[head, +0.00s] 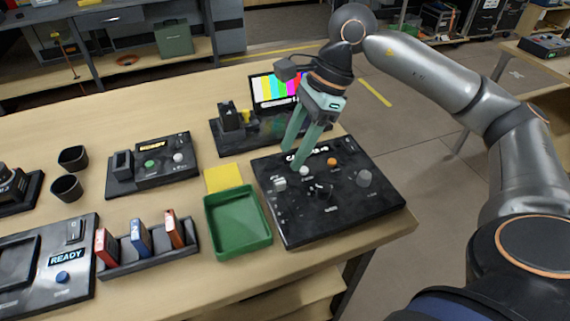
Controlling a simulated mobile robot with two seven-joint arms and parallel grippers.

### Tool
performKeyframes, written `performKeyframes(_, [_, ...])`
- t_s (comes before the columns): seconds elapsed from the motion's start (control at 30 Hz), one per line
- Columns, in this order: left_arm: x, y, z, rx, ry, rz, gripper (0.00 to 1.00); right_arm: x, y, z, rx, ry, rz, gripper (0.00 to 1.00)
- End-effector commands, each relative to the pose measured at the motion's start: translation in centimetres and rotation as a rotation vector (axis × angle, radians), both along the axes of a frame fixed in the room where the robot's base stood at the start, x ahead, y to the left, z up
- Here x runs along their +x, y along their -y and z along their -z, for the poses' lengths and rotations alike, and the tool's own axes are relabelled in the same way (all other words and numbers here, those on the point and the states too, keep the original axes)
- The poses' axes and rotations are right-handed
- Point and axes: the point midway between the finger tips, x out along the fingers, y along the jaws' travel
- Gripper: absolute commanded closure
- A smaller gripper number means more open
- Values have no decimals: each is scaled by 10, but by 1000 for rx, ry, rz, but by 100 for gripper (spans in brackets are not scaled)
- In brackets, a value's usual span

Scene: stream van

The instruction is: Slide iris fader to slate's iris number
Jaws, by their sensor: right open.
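The black camera panel (345,218) lies at the right end of the table. A pale block-shaped control (279,184), which may be the iris fader, sits at its left side; its scale is too small to read. My right gripper (291,158) is open and empty, pointing down over the panel's back left part, above and behind that control. I cannot tell whether its fingertips touch the panel. The arm and fingers hide part of the panel's label. I cannot make out a slate or an iris number. My left gripper is out of view.
The panel also has a white knob (304,171), an orange knob (332,161) and a grey knob (364,177). A green tray (267,243) and a yellow note (223,178) lie to its left. A colour-bar monitor (268,88) stands behind.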

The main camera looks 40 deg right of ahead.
Motion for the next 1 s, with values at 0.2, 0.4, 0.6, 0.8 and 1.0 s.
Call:
performKeyframes(0.2, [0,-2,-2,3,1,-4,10,-3,15,-40,1,4,1,50])
performKeyframes(0.4, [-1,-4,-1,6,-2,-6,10,-5,21,-54,1,2,-1,50])
performKeyframes(0.6, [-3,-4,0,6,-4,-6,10,-5,22,-55,1,2,-1,50])
performKeyframes(0.8, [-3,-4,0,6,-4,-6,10,-5,22,-55,1,2,-1,50])
performKeyframes(1.0, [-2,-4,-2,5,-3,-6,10,-5,22,-57,1,2,-1,50])
